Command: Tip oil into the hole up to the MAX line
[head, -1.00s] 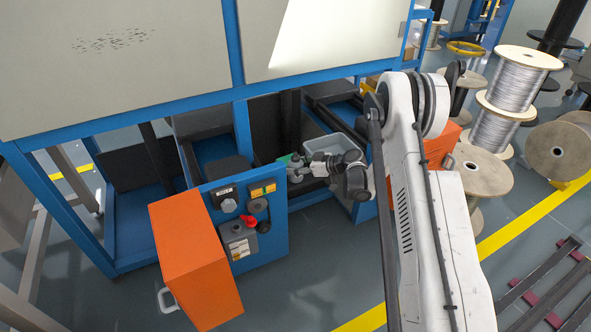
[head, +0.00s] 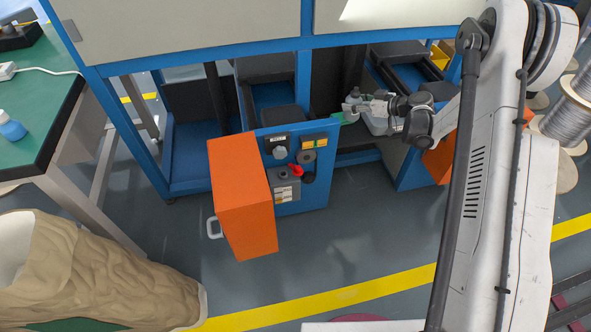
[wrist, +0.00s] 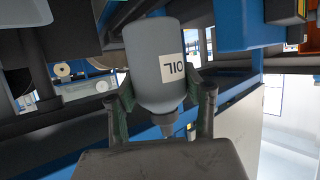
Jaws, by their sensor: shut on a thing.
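A grey oil bottle (wrist: 155,62) with a white label reading OIL fills the middle of the wrist view. The label reads upside down there and the narrow nozzle points down in the picture. My gripper (wrist: 162,88) has its two dark green fingers on either side of the bottle, shut on it. In the head view my gripper (head: 350,110) is small, in front of the machine's lower opening; the bottle is hard to make out there. A grey box (head: 284,186) with a red part on top sits on the blue panel. I cannot make out a hole or a MAX line.
An orange cabinet (head: 240,197) juts out beside the blue panel (head: 317,190). The floor in front is clear.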

